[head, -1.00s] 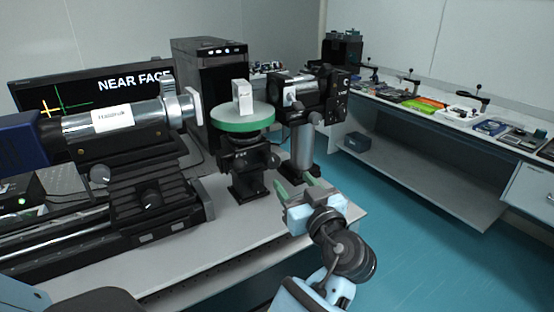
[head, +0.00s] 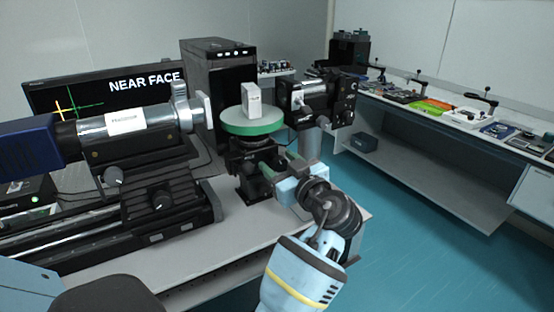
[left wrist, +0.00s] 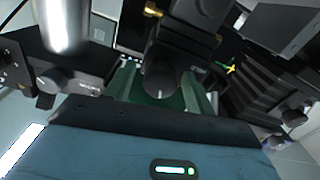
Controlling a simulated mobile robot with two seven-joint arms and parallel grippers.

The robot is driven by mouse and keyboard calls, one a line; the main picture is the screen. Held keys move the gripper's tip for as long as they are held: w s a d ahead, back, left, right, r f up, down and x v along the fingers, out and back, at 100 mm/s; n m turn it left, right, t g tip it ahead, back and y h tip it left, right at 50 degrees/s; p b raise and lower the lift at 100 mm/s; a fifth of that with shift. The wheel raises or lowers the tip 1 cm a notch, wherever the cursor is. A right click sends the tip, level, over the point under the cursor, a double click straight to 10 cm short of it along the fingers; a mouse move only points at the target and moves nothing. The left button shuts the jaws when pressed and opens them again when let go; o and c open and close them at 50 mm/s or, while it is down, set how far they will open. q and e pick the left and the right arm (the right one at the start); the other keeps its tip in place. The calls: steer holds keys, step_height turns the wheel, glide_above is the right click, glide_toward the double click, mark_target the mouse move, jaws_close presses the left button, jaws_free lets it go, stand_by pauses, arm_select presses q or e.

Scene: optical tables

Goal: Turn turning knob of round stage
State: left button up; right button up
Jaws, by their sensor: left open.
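The round stage (head: 252,127) has a green-rimmed disc on a black mount (head: 247,188), with a small white block (head: 252,100) on top. My left gripper (head: 279,166) has green fingers and is beside the front right of the mount, below the disc. In the left wrist view my left gripper (left wrist: 160,92) is open, with one green finger on each side of a dark round turning knob (left wrist: 160,80). The knob appears between the fingers; I cannot tell whether they touch it. In the head view I cannot make out the knob near the fingers. My right gripper is not in view.
A black optical device (head: 318,98) on a post stands just right of the stage. A silver tube assembly (head: 125,120) on black rails stands left. A black computer tower (head: 218,85) and a monitor (head: 60,95) are behind. Bare grey tabletop (head: 215,240) lies in front.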

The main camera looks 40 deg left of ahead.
arm_select(q)
steer(key=shift+w+a, duration=0.2)
steer(key=shift+a, duration=0.25)
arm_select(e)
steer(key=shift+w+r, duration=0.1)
arm_select(q)
steer(key=c, duration=1)
steer(key=shift+r+m+p, duration=0.1)
steer(key=shift+m+p, duration=0.35)
steer(key=shift+m, duration=1.55)
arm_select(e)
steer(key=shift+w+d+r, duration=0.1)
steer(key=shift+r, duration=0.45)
arm_select(q)
steer(key=o, duration=1)
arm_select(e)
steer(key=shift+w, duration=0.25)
